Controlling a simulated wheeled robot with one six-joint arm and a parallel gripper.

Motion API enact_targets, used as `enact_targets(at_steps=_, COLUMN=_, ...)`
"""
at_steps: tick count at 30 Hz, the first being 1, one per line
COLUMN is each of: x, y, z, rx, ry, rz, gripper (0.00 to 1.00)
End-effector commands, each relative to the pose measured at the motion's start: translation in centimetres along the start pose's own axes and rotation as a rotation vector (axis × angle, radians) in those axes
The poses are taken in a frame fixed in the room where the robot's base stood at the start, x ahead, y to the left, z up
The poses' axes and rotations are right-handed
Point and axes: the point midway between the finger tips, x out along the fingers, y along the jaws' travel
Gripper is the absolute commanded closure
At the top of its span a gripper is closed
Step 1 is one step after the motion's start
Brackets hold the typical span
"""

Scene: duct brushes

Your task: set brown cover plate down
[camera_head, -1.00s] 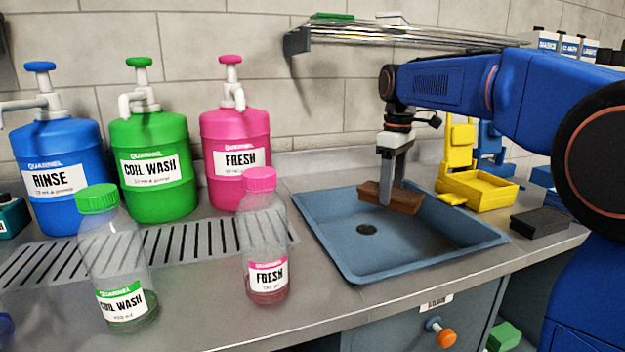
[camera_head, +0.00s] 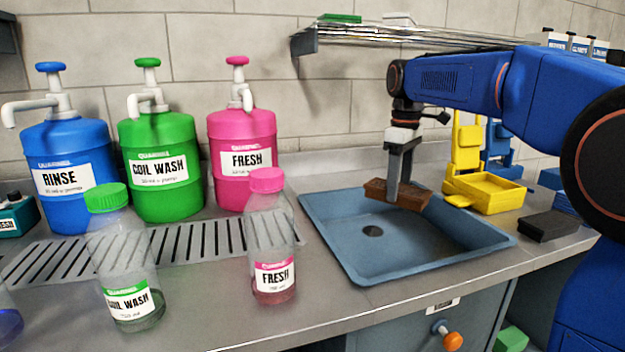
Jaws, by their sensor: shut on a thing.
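The brown cover plate (camera_head: 412,196) is a small brown block in the head view. My gripper (camera_head: 398,192) points down and is shut on it. The plate is held over the back part of the blue sink tray (camera_head: 343,255), slightly tilted. The gripper's fingers cover part of the plate. I cannot tell how high it is above the tray floor.
A yellow holder (camera_head: 490,193) and a dark block (camera_head: 548,225) are right of the tray. Blue (camera_head: 68,175), green (camera_head: 160,165) and pink (camera_head: 243,155) pump jugs stand left. Two clear bottles (camera_head: 128,265) (camera_head: 271,240) stand on the front counter.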

Motion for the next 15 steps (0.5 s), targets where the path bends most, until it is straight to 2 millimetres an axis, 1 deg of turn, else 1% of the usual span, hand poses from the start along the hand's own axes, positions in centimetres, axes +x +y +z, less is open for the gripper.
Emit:
enact_targets(at_steps=3, x=-1.5, y=0.0, z=0.0, rx=0.0, ry=0.002, rz=0.002, gripper=0.64)
enact_targets(at_steps=10, x=-3.6, y=0.0, z=0.0, rx=0.0, ry=0.001, rz=0.001, gripper=0.64)
enact_targets(at_steps=11, x=-3.6, y=0.0, z=0.0, rx=0.0, ry=0.0, rz=0.0, gripper=0.64)
enact_targets(at_steps=12, x=-3.0, y=0.0, z=0.0, rx=0.0, ry=-0.001, rz=-0.001, gripper=0.64)
enact_targets(at_steps=15, x=-2.1, y=0.0, z=0.0, rx=0.0, ry=-0.002, rz=-0.001, gripper=0.64)
